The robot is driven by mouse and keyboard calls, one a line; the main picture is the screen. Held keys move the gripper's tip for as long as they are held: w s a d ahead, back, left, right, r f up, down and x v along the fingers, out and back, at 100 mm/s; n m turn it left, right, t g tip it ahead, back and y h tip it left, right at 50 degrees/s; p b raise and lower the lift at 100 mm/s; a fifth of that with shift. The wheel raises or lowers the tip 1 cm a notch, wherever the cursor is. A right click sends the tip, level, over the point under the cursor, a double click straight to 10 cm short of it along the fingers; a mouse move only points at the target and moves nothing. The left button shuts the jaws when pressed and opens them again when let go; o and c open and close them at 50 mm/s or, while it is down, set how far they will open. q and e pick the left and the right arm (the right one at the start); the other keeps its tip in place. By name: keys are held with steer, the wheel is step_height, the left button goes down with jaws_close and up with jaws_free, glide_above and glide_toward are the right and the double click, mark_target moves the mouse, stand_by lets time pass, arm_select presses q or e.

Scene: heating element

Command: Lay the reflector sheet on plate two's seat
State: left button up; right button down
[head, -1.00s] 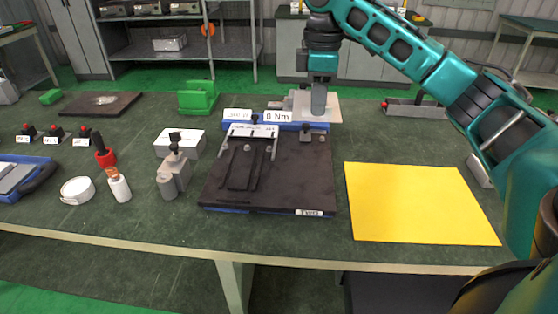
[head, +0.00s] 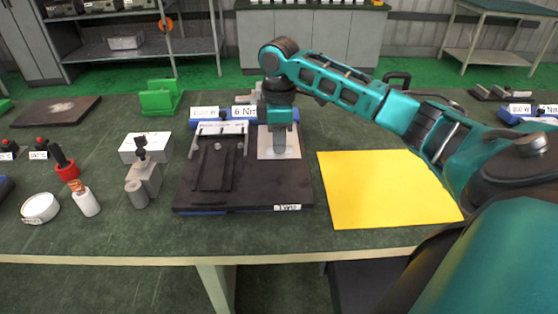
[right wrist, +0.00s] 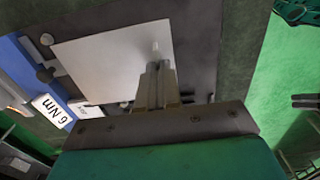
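The reflector sheet (head: 265,152) is a thin pale grey square with a small upright tab. It is over the right back part of plate two (head: 260,195), a dark plate with a "TWO" label on its front edge. My right gripper (head: 280,150) points down and is shut on the sheet's tab. The sheet (right wrist: 105,60) and the closed fingers of the gripper (right wrist: 157,75) also show in the right wrist view. I cannot tell whether the sheet touches the plate. The sheet hides the seat under it. My left gripper is not in view.
A dark bracket (head: 215,170) lies on the plate's left half. A "6 Nm" display (head: 244,112) stands behind it. A yellow mat (head: 385,190) lies clear to the right. A grey clamp-like fixture (head: 143,180), white bottle (head: 87,203) and tape roll (head: 40,208) stand left.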

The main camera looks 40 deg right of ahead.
mark_target(279, 174)
steer(key=shift+f, duration=3.15)
steer(key=shift+f, duration=0.15)
steer(key=c, duration=1.3)
jaws_free()
steer(key=shift+c, duration=0.2)
step_height(279, 174, up, 12)
steer(key=shift+a+r, duration=0.1)
steer(key=shift+r, duration=0.1)
